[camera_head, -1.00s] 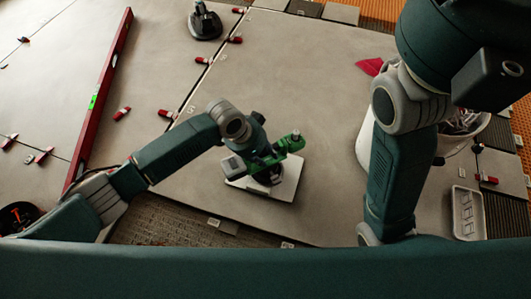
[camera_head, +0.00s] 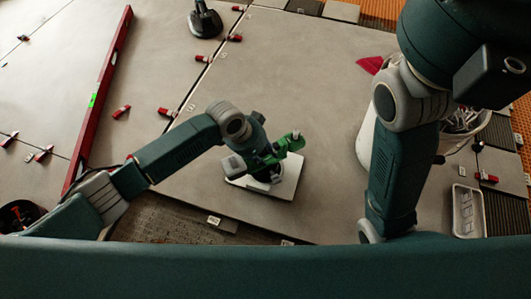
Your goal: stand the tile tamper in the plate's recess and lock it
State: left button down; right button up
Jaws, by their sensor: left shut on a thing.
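The tile tamper (camera_head: 290,142), which I take to be the green tool with a grey knob, is at the middle of the head view. My left gripper (camera_head: 266,160) is shut on it from the left and hides part of it. The pale plate (camera_head: 284,187) lies flat on a large tile just below. A dark round part of the tool is over the plate. Its recess is hidden, and I cannot tell whether the tool is seated in it. My right arm comes down on the right, but its gripper is out of view.
A long red level (camera_head: 103,95) lies on the left. A black tool (camera_head: 205,21) stands at the top. Several red clips, such as one clip (camera_head: 167,113), line the tile joints. A white bucket (camera_head: 364,135) and a grey tray (camera_head: 467,212) are on the right.

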pick_arm(q)
jog(key=shift+w+d, duration=0.1)
jog(key=c, duration=1.3)
grip_release()
jog(key=shift+r, duration=0.1)
jog(key=shift+f, duration=0.25)
jog(key=v, duration=1.2)
jog(key=shift+r, duration=0.15)
